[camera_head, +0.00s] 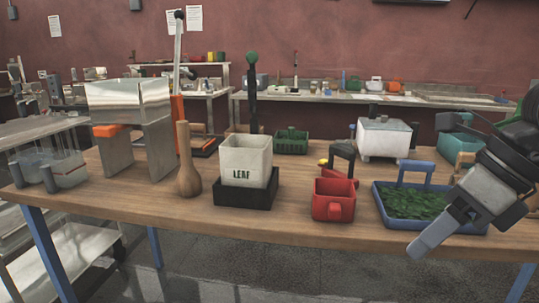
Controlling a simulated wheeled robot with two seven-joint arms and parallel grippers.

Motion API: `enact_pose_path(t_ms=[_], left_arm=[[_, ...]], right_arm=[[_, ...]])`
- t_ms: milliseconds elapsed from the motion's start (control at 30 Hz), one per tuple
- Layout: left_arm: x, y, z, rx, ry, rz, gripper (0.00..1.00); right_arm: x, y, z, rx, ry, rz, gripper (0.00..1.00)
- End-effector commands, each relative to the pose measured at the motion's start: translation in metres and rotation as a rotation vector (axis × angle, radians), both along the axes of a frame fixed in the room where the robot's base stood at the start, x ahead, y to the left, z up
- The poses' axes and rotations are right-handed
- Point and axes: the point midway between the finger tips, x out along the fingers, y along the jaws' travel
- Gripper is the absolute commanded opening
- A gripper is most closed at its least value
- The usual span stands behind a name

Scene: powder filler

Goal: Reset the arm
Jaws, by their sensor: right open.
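My right gripper (452,222) comes in from the right edge, in front of the table's right end. It is open, with one grey finger pointing down and left, and nothing shows between its fingers. It overlaps the right side of a blue tray (379,207) of green leaves in the picture; I see no hold on it. My left arm and gripper are not in view.
The wooden table (290,215) carries a white LEAF container (246,160) in a black base, a red bin (333,199), a wooden pestle (188,165), a metal stand (128,105), a white box (384,138) and a green crate (291,141). The front strip is mostly clear.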

Motion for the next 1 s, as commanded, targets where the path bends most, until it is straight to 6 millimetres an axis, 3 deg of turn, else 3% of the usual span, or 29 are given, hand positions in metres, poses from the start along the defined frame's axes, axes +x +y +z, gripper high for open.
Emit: enact_pose_path(t_ms=[267,467,567,667,767,833,933,1000], left_arm=[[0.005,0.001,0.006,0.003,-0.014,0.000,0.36],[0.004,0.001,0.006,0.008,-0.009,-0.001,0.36],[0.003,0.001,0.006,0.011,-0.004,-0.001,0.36],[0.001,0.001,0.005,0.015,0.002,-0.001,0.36],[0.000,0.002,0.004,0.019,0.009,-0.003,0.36],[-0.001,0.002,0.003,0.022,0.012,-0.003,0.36],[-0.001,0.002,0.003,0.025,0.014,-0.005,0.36],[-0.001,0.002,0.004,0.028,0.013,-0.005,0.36]], right_arm=[[-0.021,0.088,-0.021,0.432,0.170,0.167,0.47],[-0.037,0.154,-0.007,1.032,0.420,0.144,0.47],[-0.024,0.164,0.005,1.424,0.594,-0.031,0.47],[0.006,0.151,-0.009,1.765,0.766,-0.338,0.47],[0.034,0.127,-0.059,2.018,0.933,-0.764,0.47],[0.040,0.110,-0.111,2.115,1.037,-1.097,0.47],[0.029,0.094,-0.184,2.145,1.156,-1.532,0.47],[0.010,0.088,-0.231,2.112,1.224,-1.807,0.47]])
